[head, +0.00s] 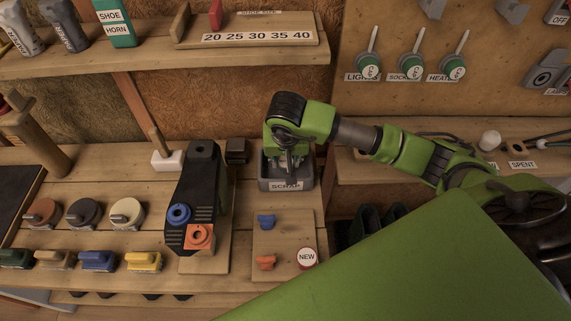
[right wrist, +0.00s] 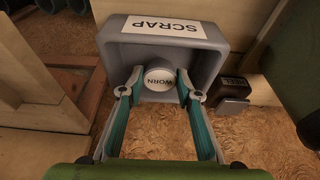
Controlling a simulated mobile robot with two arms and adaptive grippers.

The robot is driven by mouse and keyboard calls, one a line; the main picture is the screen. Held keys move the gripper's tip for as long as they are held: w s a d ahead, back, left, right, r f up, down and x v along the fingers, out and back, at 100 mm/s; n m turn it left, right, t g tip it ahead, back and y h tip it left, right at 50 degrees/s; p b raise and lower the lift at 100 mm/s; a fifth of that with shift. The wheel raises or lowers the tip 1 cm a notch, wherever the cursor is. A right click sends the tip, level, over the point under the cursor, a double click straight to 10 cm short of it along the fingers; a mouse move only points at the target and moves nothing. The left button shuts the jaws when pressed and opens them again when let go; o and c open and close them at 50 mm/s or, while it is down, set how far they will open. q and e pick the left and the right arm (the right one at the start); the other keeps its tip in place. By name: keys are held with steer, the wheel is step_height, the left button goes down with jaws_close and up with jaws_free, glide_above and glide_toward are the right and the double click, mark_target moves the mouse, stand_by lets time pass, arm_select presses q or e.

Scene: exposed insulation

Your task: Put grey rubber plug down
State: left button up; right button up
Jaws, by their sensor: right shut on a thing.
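The grey rubber plug (right wrist: 160,76) shows in the right wrist view as a pale round piece marked WORN. It sits between the fingertips of my right gripper (right wrist: 160,86), which is shut on it. The plug is inside the mouth of the grey SCRAP bin (right wrist: 216,45); whether it touches the bin floor is hidden. In the head view my right gripper (head: 288,162) points down into the SCRAP bin (head: 286,185), and the plug is hidden there. My left gripper is not in view.
Left of the bin stand a dark block (head: 236,151) and a black stepped holder (head: 190,225) with blue and orange rings. In front is a board (head: 285,230) with blue and orange plugs and a NEW label. Upper shelf (head: 160,58) runs behind.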

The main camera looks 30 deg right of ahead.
steer(key=shift+f, duration=0.4)
steer(key=shift+r, duration=0.1)
steer(key=shift+f, duration=0.2)
steer(key=o, duration=1.2)
steer(key=shift+r, duration=0.5)
steer(key=v, duration=1.1)
steer(key=shift+s+r, duration=0.2)
